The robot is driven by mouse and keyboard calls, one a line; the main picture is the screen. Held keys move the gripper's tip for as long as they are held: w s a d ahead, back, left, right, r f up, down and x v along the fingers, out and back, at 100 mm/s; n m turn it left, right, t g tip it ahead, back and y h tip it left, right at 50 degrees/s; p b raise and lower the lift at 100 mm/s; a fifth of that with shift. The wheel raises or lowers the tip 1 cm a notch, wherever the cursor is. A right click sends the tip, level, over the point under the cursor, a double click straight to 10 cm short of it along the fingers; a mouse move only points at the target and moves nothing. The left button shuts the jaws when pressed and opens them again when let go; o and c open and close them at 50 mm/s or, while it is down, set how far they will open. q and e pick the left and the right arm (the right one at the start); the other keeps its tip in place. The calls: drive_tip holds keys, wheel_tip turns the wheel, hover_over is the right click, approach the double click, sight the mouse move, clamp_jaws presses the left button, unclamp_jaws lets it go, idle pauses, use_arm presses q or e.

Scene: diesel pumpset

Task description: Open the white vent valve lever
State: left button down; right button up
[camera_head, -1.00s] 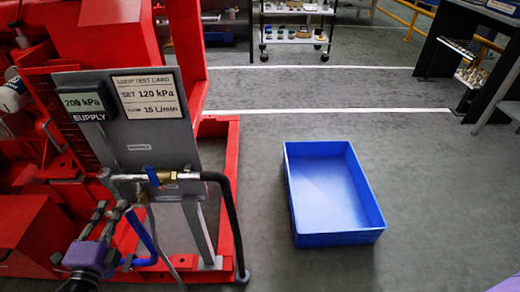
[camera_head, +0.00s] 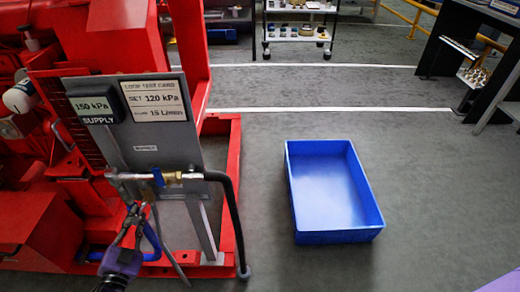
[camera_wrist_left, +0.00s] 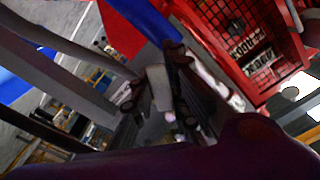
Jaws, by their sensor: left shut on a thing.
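My left gripper (camera_head: 134,214) is at the lower left of the head view, below the brass pipe fittings (camera_head: 150,177) on the grey panel. In the left wrist view its dark fingers (camera_wrist_left: 158,98) are closed around a pale piece, which looks like the white vent valve lever (camera_wrist_left: 158,86). In the head view the fingers and fittings hide most of the lever, so its angle is unclear. The supply display (camera_head: 93,106) reads 150 kPa. My right gripper is not in view.
The grey panel (camera_head: 150,146) carries a test card (camera_head: 155,102) reading SET 120 kPa. A black hose (camera_head: 233,220) and a blue hose (camera_head: 152,238) hang near the gripper. The red frame (camera_head: 236,150) surrounds them. A blue bin (camera_head: 335,237) stands on open floor to the right.

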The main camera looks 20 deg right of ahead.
use_arm(q)
drive_tip(key=shift+s+d+f+n+p, duration=0.25)
drive_tip(key=shift+d+n, duration=0.35)
drive_tip(key=shift+n, duration=0.55)
drive_tip(key=shift+s+d+f+n+p, duration=0.2)
drive_tip(key=shift+d+n+p, duration=0.3)
drive_tip(key=shift+n, duration=0.7)
drive_tip(key=shift+s+d+f+n+p, duration=0.15)
drive_tip(key=shift+s+d+f+n, duration=0.1)
drive_tip(key=shift+d+n, duration=0.7)
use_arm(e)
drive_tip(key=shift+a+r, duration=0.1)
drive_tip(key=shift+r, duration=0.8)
use_arm(q)
drive_tip(key=shift+a+n, duration=0.2)
drive_tip(key=shift+n, duration=0.1)
drive_tip(key=c, duration=1.7)
unclamp_jaws()
drive_tip(key=shift+r, duration=0.1)
drive_tip(key=v, duration=1.2)
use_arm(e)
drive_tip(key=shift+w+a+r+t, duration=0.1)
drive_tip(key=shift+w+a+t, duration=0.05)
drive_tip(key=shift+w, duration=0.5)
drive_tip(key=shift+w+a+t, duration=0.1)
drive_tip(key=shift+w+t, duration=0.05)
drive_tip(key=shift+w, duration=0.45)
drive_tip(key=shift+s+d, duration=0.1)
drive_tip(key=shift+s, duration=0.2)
